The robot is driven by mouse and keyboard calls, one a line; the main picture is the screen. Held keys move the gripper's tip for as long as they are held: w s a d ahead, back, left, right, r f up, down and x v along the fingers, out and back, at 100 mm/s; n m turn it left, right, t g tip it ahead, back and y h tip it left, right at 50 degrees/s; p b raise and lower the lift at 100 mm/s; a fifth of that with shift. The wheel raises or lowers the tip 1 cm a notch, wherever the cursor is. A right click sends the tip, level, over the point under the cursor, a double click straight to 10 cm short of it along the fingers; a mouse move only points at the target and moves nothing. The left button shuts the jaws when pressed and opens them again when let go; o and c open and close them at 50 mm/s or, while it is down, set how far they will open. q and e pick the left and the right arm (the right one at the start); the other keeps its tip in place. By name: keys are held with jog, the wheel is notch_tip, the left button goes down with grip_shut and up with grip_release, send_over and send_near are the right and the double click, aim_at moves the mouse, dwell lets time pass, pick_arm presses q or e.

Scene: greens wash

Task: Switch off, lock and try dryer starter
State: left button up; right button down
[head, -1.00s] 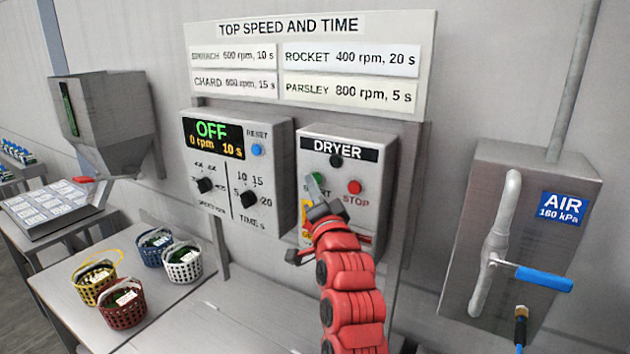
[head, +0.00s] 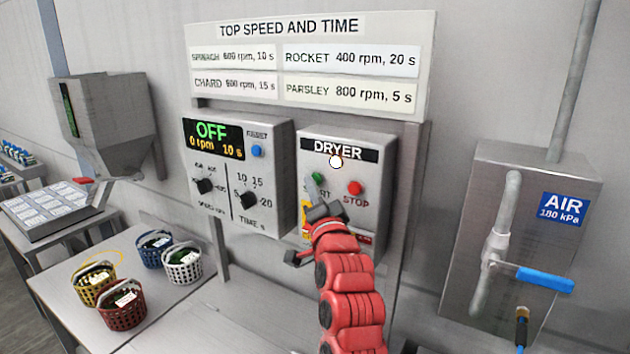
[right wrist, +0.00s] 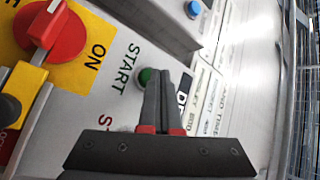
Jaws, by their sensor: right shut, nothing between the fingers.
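The grey dryer starter box (head: 373,200) is on the wall panel, with a green START button (head: 317,178) and a red STOP button (head: 355,188). Its round lamp (head: 336,161) under the DRYER label is lit white. My right gripper (head: 312,186) is shut and empty, with its fingertips at the START button. The right wrist view shows the fingertips (right wrist: 166,80) overlapping the green button (right wrist: 147,76); I cannot tell if they touch it. There a red rotary switch (right wrist: 55,28) on a yellow plate has ON beside it. My arm hides most of this switch in the head view.
A control box (head: 270,190) reading OFF, 0 rpm, 10 s hangs left of the starter. An air box (head: 540,255) with a blue lever (head: 545,279) is at right. Several baskets, including a red one (head: 122,308), stand on the bench at lower left.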

jog(key=shift+s+a, duration=0.25)
jog(key=shift+s, duration=0.15)
jog(key=shift+s+a+p, duration=0.2)
jog(key=shift+s+a, duration=0.5)
jog(key=shift+s, duration=0.35)
jog(key=shift+s+a+p, duration=0.2)
jog(key=shift+s+a, duration=0.5)
jog(key=shift+s, duration=0.3)
